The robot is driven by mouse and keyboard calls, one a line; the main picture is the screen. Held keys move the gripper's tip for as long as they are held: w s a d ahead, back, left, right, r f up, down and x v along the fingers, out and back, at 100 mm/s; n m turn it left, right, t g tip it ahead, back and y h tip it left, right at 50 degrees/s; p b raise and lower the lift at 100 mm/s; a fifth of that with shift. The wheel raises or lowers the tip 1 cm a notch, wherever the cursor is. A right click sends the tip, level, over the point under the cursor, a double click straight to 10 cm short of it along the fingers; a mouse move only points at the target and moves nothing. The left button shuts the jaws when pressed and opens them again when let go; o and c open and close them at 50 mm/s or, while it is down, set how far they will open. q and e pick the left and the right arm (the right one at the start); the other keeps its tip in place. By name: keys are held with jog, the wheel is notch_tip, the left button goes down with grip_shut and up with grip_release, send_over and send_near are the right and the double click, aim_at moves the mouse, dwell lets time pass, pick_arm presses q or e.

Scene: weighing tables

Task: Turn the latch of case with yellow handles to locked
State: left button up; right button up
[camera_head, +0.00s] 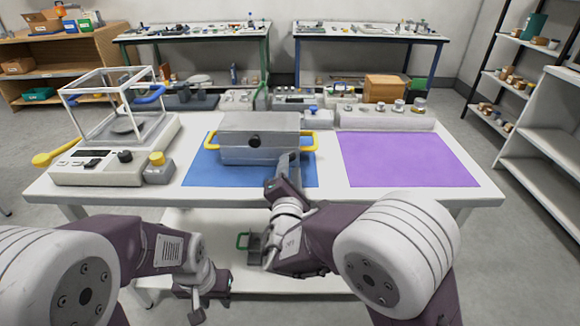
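The grey case (230,153) with yellow handles (212,139) sits shut on the blue mat (205,177). A dark round latch knob (255,142) is on its front face. My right gripper (288,160) is raised at the front right of the case, right of the knob, and covers part of the case's front and the mat. Its fingers are seen edge-on, so I cannot tell their opening or whether they touch the case. My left gripper (197,316) is low in front of the table, away from the case, with its fingers barely visible.
A balance with a glass-like frame (115,125) stands at the left. A purple mat (405,160) lies clear at the right. Weights and a long grey block (385,118) line the table's back. A green-handled grey object (244,240) shows below the table, partly behind my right arm.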

jog(key=shift+w, duration=0.95)
grip_shut()
